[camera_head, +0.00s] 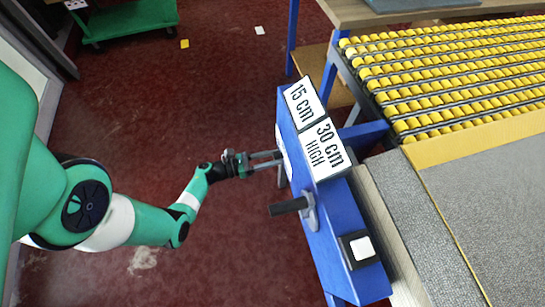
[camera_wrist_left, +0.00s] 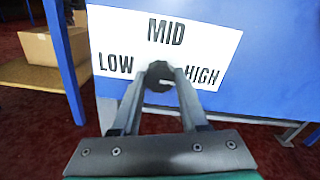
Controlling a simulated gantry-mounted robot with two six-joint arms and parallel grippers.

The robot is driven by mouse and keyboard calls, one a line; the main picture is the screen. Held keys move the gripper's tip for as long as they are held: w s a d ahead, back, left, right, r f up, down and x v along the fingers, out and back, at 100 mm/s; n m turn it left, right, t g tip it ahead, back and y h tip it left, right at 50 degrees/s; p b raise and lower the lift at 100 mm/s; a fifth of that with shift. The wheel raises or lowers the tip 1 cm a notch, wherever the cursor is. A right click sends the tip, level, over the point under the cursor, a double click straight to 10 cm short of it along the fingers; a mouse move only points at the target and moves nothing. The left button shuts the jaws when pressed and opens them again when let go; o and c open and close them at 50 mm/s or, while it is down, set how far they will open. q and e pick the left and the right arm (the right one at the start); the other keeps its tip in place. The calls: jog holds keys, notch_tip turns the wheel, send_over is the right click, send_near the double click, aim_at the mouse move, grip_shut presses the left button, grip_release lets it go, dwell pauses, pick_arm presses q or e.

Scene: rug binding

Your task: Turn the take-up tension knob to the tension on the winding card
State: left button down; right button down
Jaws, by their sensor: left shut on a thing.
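The tension knob (camera_wrist_left: 159,74) is a dark round knob on a white dial plate (camera_wrist_left: 120,32) marked LOW, MID and HIGH. A small light mark shows at the knob's lower right, toward HIGH; its exact setting is hard to read. My left gripper (camera_wrist_left: 160,76) is shut on the knob, one finger on each side. In the head view my left gripper (camera_head: 281,159) reaches the left face of the blue box, and the knob is hidden there. The winding card (camera_head: 325,150) on top of the box reads "30 cm HIGH". My right gripper is not in view.
The blue box (camera_head: 345,220) also bears a "15 cm" card (camera_head: 304,103), a dark crank handle (camera_head: 289,206) just below my gripper, and a white button (camera_head: 361,248). A yellow roller table (camera_head: 450,80) and grey rug (camera_head: 490,195) lie right. Open red floor (camera_head: 215,80) lies left.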

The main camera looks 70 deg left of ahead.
pick_arm(q)
jog(key=shift+c, duration=2.2)
grip_release()
jog(key=shift+s, duration=0.1)
jog(key=shift+s+a, duration=0.1)
jog(key=shift+s, duration=0.25)
jog(key=s+p, duration=0.1)
jog(key=s, duration=0.9)
jog(key=shift+s+a+p, duration=0.3)
jog(key=shift+s, duration=0.1)
